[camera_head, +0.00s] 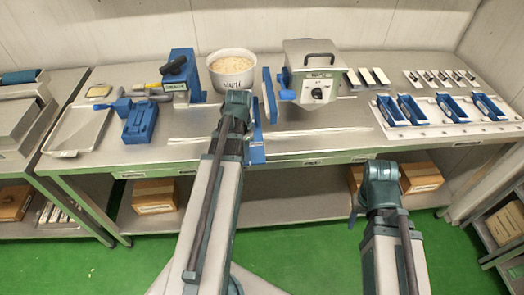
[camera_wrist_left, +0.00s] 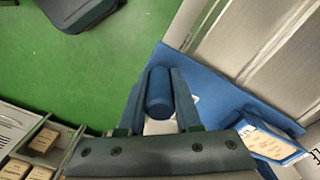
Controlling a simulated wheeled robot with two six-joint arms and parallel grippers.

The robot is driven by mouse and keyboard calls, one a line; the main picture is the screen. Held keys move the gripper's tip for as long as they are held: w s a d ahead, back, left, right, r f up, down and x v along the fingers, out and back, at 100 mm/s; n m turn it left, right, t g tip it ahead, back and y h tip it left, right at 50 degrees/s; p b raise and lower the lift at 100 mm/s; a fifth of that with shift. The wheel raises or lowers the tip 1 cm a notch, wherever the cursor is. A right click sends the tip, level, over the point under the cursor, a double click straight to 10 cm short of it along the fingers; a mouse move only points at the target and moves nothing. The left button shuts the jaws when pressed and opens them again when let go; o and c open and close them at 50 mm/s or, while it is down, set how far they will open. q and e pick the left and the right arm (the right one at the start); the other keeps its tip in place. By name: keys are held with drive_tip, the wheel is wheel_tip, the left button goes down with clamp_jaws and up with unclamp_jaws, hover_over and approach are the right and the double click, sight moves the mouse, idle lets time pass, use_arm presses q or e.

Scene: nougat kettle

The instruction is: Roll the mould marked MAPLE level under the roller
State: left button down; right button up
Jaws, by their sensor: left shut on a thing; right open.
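My left gripper (camera_head: 238,100) is at the middle of the bench. In the left wrist view (camera_wrist_left: 159,100) it is shut on a blue cylindrical grip (camera_wrist_left: 159,88). A long blue piece (camera_wrist_left: 215,75) lies beside that grip; part of it shows past my arm in the head view (camera_head: 257,146). A blue-edged thing with a pale tan face (camera_wrist_left: 275,146) lies near the gripper; its marking is unreadable. The grey box machine (camera_head: 313,72) has a knob and a blue part at its left. I cannot make out the MAPLE mould or the roller's underside. My right gripper (camera_head: 380,170) is open, in front of the bench.
A white bowl (camera_head: 232,72) of pale mass, with lettering, stands behind my left gripper. Several blue moulds (camera_head: 411,108) sit on a white board at the right. A blue clamp-like device (camera_head: 182,78) and a shallow tray (camera_head: 80,128) are at the left.

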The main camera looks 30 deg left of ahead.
use_arm(q)
drive_tip(key=s+a, duration=0.2)
drive_tip(key=a, duration=0.1)
drive_tip(key=shift+s+a, duration=0.3)
drive_tip(key=c, duration=0.6)
unclamp_jaws()
drive_tip(key=shift+w+r, duration=0.1)
drive_tip(key=shift+r, duration=0.05)
wheel_tip(320, 180, up, 14)
drive_tip(key=p, duration=1.4)
drive_tip(key=shift+f, duration=0.2)
